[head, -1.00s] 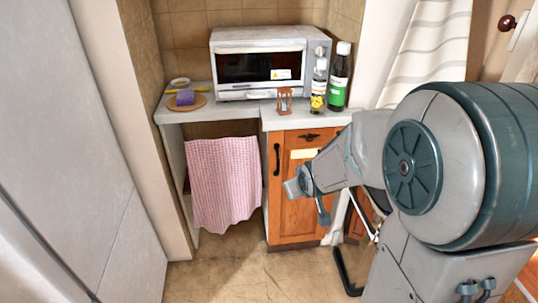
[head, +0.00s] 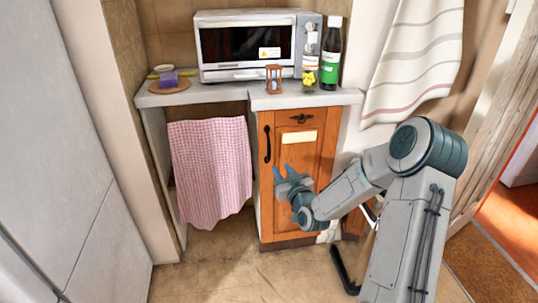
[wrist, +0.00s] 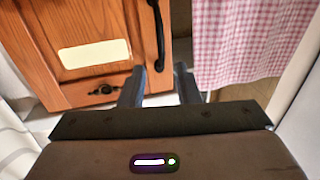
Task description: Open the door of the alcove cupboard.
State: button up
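The alcove cupboard's wooden door (head: 318,195) is shut, under the right part of the counter. Its black bar handle (head: 267,145) stands upright at the door's left edge. In the wrist view, which is turned upside down, the handle (wrist: 158,35) shows beyond the fingertips, roughly in line with the gap between them. My gripper (head: 284,172) is in front of the door, a little below and right of the handle in the head view. In the wrist view its fingers (wrist: 160,84) are apart with nothing between them. The gripper appears clear of the handle.
A pink checked cloth (head: 210,170) hangs left of the door. The counter (head: 300,99) holds a microwave (head: 250,45), an hourglass (head: 274,79) and bottles (head: 330,55). A pale label (head: 299,137) and keyhole plate (head: 301,118) are on the door. Floor in front is clear.

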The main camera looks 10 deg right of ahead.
aim_at(269, 156)
jog(key=w, duration=0.4)
jog(key=w+a, duration=0.1)
jog(key=w, duration=0.3)
jog(key=w+a+b, duration=0.1)
jog(key=w, duration=0.3)
jog(key=shift+a, duration=0.25)
grip_shut()
